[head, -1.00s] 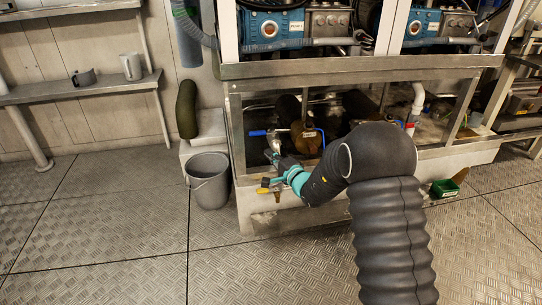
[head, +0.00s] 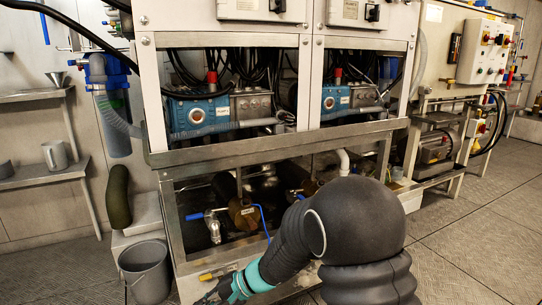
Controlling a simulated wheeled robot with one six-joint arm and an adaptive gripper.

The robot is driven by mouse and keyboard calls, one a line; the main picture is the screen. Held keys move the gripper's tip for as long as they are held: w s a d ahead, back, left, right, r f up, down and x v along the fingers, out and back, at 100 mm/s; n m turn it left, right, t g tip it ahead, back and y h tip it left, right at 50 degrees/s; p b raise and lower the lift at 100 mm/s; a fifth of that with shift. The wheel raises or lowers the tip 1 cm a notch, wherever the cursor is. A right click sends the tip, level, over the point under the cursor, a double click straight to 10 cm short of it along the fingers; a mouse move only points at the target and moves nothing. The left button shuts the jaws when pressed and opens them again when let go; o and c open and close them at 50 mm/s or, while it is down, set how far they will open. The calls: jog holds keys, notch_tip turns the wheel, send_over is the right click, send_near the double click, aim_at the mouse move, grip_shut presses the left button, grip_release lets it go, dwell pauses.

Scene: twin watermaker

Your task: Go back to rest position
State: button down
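My gripper (head: 212,296) is at the bottom of the head view, at the end of my dark sleeved arm with its teal wrist band. It is small, dark and partly cut by the lower frame edge, so its fingers cannot be made out. It is low in front of the machine frame (head: 290,142), left of my arm's bend. A yellow-handled valve (head: 207,277) on the frame's lower front is close above it. A blue-handled valve (head: 196,216) is higher up, apart from the gripper.
A grey bucket (head: 146,272) stands on the floor at left, close to the frame. Blue pumps (head: 198,114) sit inside the frame above. A shelf (head: 45,176) with a metal mug (head: 55,155) is at far left. Open floor (head: 480,230) lies to the right.

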jog(key=s+d+r+n+t+h+p, duration=0.1)
jog(key=s+d+r+t+h+p, duration=0.1)
jog(key=s+d+r, duration=0.4)
jog(key=s+d+r+n+t+h+p, duration=0.1)
jog(key=s+d+r+t+h+p, duration=0.1)
jog(key=s+d+r+h+p, duration=0.2)
jog(key=s+d+r+n+t+h+p, duration=0.1)
jog(key=s+d+r+h, duration=0.4)
jog(key=s+d+r, duration=0.5)
jog(key=d+r+t+p, duration=0.1)
jog(key=d+r, duration=0.5)
jog(key=d, duration=0.7)
jog(key=shift+n+p, duration=0.4)
jog(key=shift+p, duration=0.15)
